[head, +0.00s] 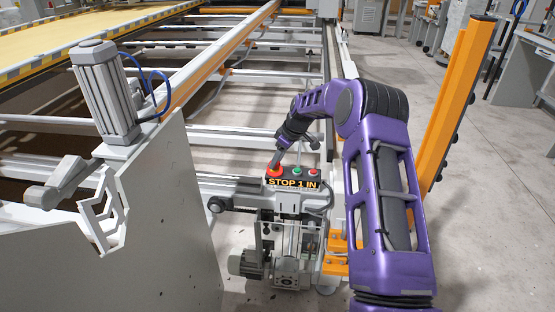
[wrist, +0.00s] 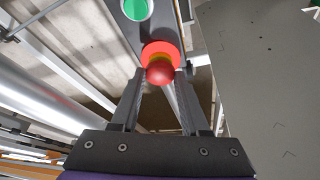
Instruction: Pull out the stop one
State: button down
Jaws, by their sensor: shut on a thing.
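The stop one button (head: 274,170) is a red mushroom knob at the left end of a small dark control box whose yellow lettering reads "STOP 1 IN" (head: 293,184). In the wrist view the red knob (wrist: 160,73) sits between my fingertips, with a red-orange ring and some yellow behind it. My gripper (wrist: 161,82) is shut on the knob, one finger on each side. In the head view my gripper (head: 278,158) reaches down to the knob from above, and its fingertips are too small to make out clearly.
A green button (wrist: 137,9) sits beside the knob, and a small red one (head: 312,171) is further right on the box. A grey motor housing (head: 103,90) and white panel stand left. An orange post (head: 458,105) stands right.

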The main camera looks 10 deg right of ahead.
notch_tip(320, 180, up, 2)
jog(key=shift+c, duration=2)
grip_release()
jog(key=p+v, duration=0.1)
jog(key=v, duration=1.6)
jog(key=shift+p, duration=0.3)
